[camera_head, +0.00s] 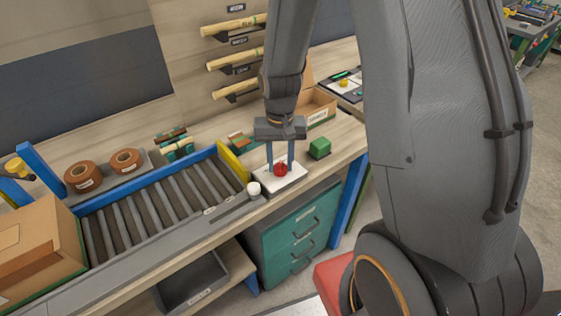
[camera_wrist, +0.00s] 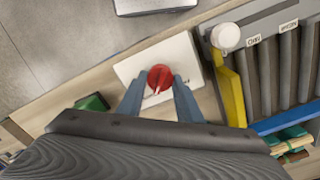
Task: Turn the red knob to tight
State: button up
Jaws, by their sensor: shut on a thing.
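The red knob (camera_head: 281,169) sits on a white plate (camera_head: 294,180) at the front edge of the workbench. In the wrist view the red knob (camera_wrist: 160,78) is round, with a lighter pointer line directed toward the bottom of the picture. The white plate (camera_wrist: 133,67) shows around it, and its markings are too small to read. My gripper (camera_head: 281,166) reaches down from above. Its two blue-grey fingers stand on either side of the knob, and it is shut on the knob. The fingers (camera_wrist: 160,82) also show in the wrist view.
A green block (camera_head: 319,148) stands right of the plate. A white round cap (camera_head: 254,188) is close on the left, by the roller conveyor (camera_head: 150,200) with its yellow end stop (camera_head: 232,162). A cardboard box (camera_head: 38,250) stands at far left. Teal drawers (camera_head: 300,235) are below.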

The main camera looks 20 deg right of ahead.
aim_at(280, 164)
jog(key=o, duration=1)
jog(key=shift+o, duration=0.2)
jog(key=shift+r+b, duration=1)
jog(key=shift+r, duration=2.95)
jog(key=shift+s, duration=0.1)
jog(key=s+n+b, duration=0.1)
jog(key=s, duration=0.2)
jog(key=s+f+n+t+b, duration=0.1)
jog(key=s, duration=0.2)
jog(key=s+n+b, duration=0.1)
jog(key=s, duration=0.2)
jog(key=shift+s+f, duration=0.1)
jog(key=shift+f, duration=0.15)
jog(key=shift+c, duration=0.2)
